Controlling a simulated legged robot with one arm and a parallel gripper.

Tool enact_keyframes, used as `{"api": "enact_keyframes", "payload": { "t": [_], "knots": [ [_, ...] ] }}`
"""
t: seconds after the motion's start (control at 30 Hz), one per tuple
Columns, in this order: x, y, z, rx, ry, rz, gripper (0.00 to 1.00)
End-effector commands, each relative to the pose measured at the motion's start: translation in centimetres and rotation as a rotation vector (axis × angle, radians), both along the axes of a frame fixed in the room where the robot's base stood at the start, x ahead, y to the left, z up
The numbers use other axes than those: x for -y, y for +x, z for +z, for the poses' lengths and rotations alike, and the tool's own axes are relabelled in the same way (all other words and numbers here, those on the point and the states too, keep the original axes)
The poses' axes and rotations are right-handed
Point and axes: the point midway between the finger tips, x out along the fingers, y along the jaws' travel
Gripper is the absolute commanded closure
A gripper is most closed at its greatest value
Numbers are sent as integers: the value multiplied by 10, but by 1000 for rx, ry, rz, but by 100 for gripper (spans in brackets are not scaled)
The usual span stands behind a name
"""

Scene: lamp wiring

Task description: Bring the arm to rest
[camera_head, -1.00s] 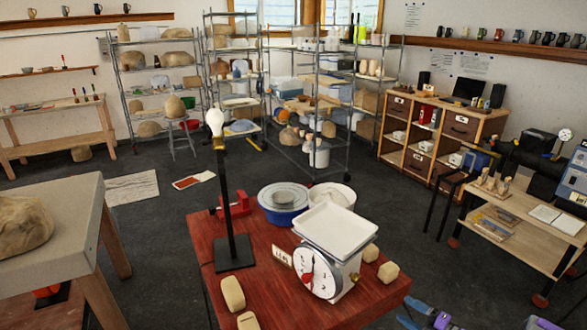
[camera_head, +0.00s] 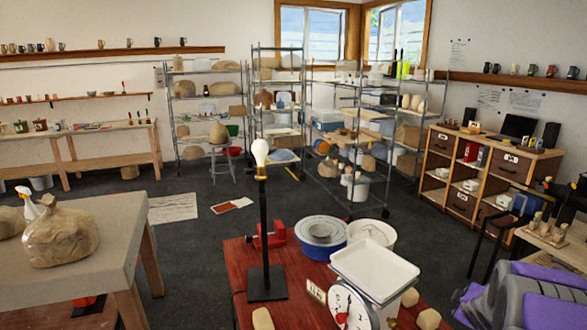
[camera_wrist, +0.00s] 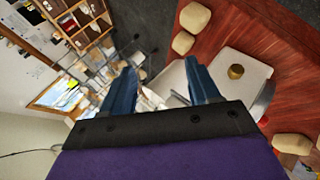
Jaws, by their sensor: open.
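My gripper (camera_wrist: 159,64) shows in the wrist view with its two blue fingers apart and nothing between them. Purple and grey parts of my arm (camera_head: 530,298) fill the lower right corner of the head view. The gripper's fingertips cannot be made out there. A lamp with a white bulb (camera_head: 260,152) stands upright on a black post and square base (camera_head: 266,283) on the red wooden table (camera_head: 240,268). The gripper is apart from the lamp.
A kitchen scale with a white tray (camera_head: 375,270) stands on the table, with tan blocks around it. A small brass-coloured piece (camera_wrist: 235,72) lies on a pale surface in the wrist view. A blue basin (camera_head: 322,238) and red clamp (camera_head: 270,236) sit behind. Dark floor (camera_head: 210,260) is clear left of the table.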

Motion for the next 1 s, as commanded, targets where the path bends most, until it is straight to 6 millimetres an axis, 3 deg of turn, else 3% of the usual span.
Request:
{"api": "enact_keyframes", "payload": {
  "t": [0.1, 0.3, 0.57, 0.8, 0.9, 1.0],
  "knots": [
    [-27, -28, 25, -41, 49, -129, 39],
    [-80, -95, 44, -137, 171, -346, 39],
    [-168, -204, 52, -311, 356, -582, 39],
    [-255, -318, 53, -529, 509, -734, 39],
    [-282, -360, 52, -620, 548, -774, 39],
    [-299, -389, 53, -686, 572, -797, 39]
  ]
}}
